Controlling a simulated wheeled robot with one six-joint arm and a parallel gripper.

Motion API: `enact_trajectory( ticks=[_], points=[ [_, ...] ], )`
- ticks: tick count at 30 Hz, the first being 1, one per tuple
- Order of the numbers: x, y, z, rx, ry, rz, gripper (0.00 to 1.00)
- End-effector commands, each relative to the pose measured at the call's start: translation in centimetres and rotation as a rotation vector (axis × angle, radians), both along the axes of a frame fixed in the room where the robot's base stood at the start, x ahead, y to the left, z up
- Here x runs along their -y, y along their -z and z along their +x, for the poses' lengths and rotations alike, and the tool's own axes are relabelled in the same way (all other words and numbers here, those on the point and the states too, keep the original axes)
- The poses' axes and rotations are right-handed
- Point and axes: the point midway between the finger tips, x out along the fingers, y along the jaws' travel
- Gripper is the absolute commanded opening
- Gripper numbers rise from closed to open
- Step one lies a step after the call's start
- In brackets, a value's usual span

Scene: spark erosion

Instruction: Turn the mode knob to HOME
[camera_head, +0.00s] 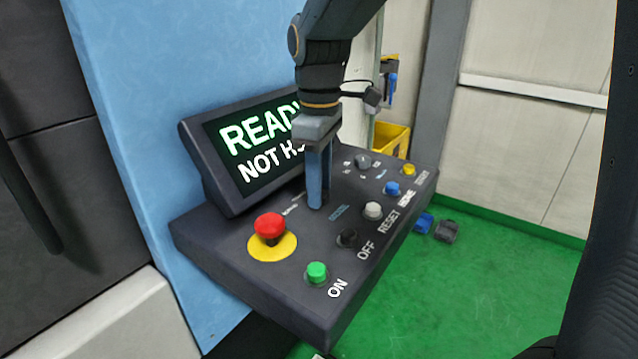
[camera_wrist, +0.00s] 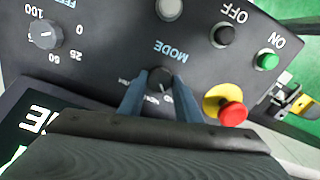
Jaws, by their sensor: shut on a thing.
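The mode knob (camera_wrist: 160,77) is a dark round knob on the control panel, below the upside-down word MODE in the wrist view. My gripper (camera_wrist: 159,86) has one finger on each side of it and is shut on it. In the head view, my gripper (camera_head: 315,203) points straight down onto the panel, and its fingers hide the knob. The small labels around the knob are too small or too covered to read, so I cannot tell which position it points to. The screen (camera_head: 250,150) shows READY and NOT HO, its right end hidden by my arm.
The control panel (camera_head: 215,240) also carries a red emergency button (camera_head: 270,227) on a yellow ring, a green ON button (camera_head: 317,271), a black OFF button (camera_head: 348,238), a grey RESET button (camera_head: 373,210), a blue button (camera_head: 392,188) and a dial (camera_wrist: 45,34).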

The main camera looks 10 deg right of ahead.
Motion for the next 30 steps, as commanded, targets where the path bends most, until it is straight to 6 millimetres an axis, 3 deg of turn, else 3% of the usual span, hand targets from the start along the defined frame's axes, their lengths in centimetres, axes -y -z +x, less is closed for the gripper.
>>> enact_trajectory(
  ticks=[21, 30],
  points=[
    [0.01, -0.18, -0.11, -0.002, 0.535, -0.001, 0.09],
    [-0.01, -0.13, -0.05, 0.0, 0.687, -0.001, 0.09]
  ],
)
